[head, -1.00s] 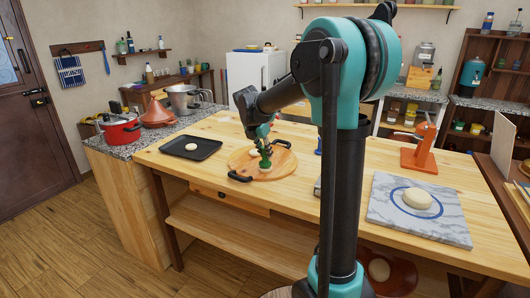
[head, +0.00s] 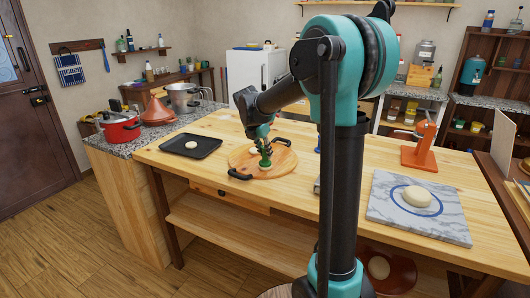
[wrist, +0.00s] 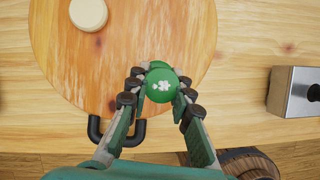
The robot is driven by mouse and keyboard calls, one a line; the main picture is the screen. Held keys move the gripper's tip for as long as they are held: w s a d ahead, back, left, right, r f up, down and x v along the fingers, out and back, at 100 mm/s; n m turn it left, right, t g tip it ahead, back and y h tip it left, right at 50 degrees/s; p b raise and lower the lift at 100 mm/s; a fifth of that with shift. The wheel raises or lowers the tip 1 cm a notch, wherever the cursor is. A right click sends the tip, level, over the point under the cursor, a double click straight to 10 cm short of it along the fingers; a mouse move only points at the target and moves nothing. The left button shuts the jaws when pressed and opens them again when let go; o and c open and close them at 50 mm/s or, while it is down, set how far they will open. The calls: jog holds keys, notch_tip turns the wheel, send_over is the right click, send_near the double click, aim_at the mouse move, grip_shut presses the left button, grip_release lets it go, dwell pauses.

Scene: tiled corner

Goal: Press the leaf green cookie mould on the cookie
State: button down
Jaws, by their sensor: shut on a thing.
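My gripper (head: 265,148) is shut on the leaf green cookie mould (wrist: 160,84), a round green piece with a pale leaf-like mark on top. In the head view the mould (head: 265,162) is at or just above the round wooden board (head: 282,166); I cannot tell whether it touches. A pale round cookie (wrist: 88,14) lies on the board, up and to the left of the mould in the wrist view, apart from it. In the head view my gripper partly hides this cookie (head: 253,150).
The board has black handles (wrist: 117,133). A black tray (head: 208,147) with a pale dough round stands to its left. A marble slab (head: 385,206) with another dough round and an orange press (head: 418,150) are on the right. A metal-faced box (wrist: 293,92) stands right of the board.

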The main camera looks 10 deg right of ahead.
jog(key=shift+r, duration=3.5)
